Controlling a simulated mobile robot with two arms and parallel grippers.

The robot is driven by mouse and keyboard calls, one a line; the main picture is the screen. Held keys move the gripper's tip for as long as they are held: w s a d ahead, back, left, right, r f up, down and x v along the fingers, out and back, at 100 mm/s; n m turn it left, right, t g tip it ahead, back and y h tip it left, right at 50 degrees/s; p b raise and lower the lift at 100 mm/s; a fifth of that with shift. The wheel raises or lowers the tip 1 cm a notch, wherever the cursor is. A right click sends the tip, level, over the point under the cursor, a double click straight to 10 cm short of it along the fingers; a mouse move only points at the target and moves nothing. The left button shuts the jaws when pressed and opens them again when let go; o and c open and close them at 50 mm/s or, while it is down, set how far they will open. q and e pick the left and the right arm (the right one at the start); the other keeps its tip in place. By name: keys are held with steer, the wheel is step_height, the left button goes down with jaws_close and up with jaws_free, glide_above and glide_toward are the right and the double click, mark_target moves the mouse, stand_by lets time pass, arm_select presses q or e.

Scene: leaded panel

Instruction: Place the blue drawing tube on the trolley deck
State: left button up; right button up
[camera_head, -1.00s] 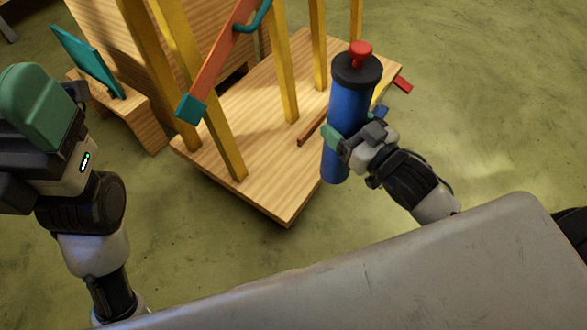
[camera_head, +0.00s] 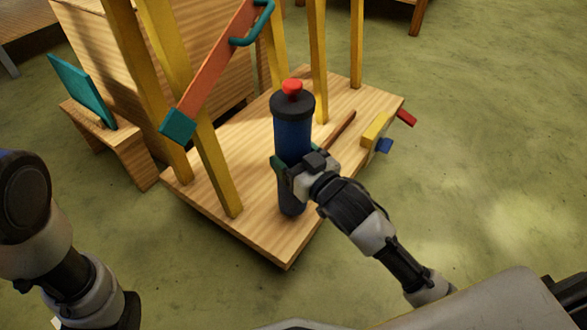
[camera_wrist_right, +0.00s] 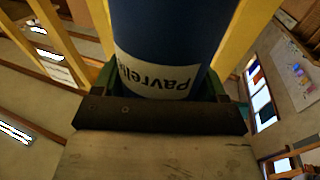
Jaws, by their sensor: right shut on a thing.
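The blue drawing tube (camera_head: 292,137) has a black cap with a red knob and stands about upright in the head view. My right gripper (camera_head: 291,172) is shut around its middle. In the right wrist view the blue tube (camera_wrist_right: 165,35) fills the space between the jaws, with a white label showing. The trolley deck (camera_head: 257,222) is a wooden board with yellow posts. The tube is over its front part; I cannot tell whether its bottom touches the deck. My left arm shows at the left edge, with its gripper out of view.
Yellow posts (camera_head: 219,165) and an orange bar (camera_head: 213,70) with a teal end stand left of the tube. A brown strip (camera_head: 339,130) lies on the deck behind it. A yellow block (camera_head: 376,130) is at the deck's right edge. A small wooden stand (camera_head: 130,150) is at left.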

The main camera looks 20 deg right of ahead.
step_height(320, 180, down, 2)
steer(key=shift+f+b, duration=0.1)
steer(key=shift+b, duration=0.55)
steer(key=o, duration=0.6)
steer(key=shift+f, duration=0.1)
steer(key=o, duration=0.4)
steer(key=shift+o, duration=0.2)
